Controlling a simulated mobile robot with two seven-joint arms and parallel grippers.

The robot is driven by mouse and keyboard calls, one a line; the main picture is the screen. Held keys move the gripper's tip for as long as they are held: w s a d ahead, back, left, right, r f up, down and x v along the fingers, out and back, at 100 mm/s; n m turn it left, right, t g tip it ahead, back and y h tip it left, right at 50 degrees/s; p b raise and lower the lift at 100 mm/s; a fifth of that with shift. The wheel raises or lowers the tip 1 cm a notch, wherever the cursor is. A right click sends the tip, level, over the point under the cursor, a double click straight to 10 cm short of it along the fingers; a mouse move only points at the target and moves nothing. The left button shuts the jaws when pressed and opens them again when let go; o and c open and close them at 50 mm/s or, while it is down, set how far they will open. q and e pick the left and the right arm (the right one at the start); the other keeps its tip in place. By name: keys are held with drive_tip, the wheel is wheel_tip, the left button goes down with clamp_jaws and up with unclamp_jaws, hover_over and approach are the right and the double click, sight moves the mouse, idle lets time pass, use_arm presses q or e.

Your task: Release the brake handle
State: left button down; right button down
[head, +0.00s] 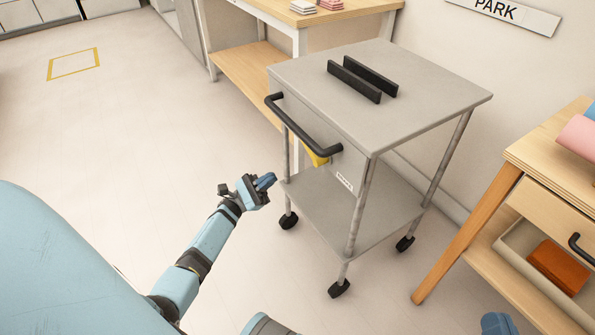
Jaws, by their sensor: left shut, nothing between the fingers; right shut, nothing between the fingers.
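A grey wheeled cart (430,95) stands in the middle of the head view, with a black push bar (300,128) along its near left side. A yellow brake handle (316,157) sits under the right part of this bar and is partly hidden by it. Its exact angle is hard to tell. My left gripper (266,181) is shut and empty, to the left of and lower in the picture than the yellow handle, apart from it. My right gripper (495,323) shows only as a blue tip at the bottom edge, shut and far from the handle.
Two black rails (362,78) stand on the cart's top. A wooden workbench (330,12) is behind it, and a wooden shelf unit (510,190) with an orange block (558,267) is at right. A PARK sign (507,13) hangs on the wall. The floor at left is clear.

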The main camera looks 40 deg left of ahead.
sight(303, 144)
use_arm(q)
drive_tip(key=w+d+r+m, duration=0.1)
drive_tip(key=w+d+r, duration=0.4)
drive_tip(key=r, duration=0.4)
drive_tip(key=shift+d+r+g+h, duration=0.3)
drive_tip(key=shift+d+r, duration=0.1)
drive_tip(key=shift+d, duration=0.45)
drive_tip(key=m+g+b, duration=0.1)
drive_tip(key=r+m+g+h+b, duration=0.1)
drive_tip(key=shift+s+d+m+b, duration=0.1)
drive_tip(key=shift+s+m+b, duration=0.05)
drive_tip(key=shift+m+b, duration=0.25)
drive_tip(key=shift+r, duration=0.6)
use_arm(e)
drive_tip(key=shift+n+g, duration=0.4)
drive_tip(key=shift+g, duration=0.4)
drive_tip(key=f, duration=0.4)
drive_tip(key=shift+a, duration=0.2)
